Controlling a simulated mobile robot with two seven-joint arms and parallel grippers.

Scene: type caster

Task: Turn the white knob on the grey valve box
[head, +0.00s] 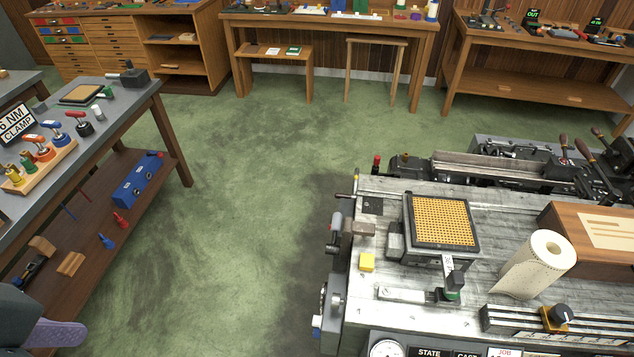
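I cannot make out a white knob on a grey valve box for certain in the head view. A dark grey box (130,76) with a small upright part stands at the far end of the left bench; no white knob shows on it. My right gripper is not in view.
The left bench (95,128) carries coloured-handled tools in a wooden rack.

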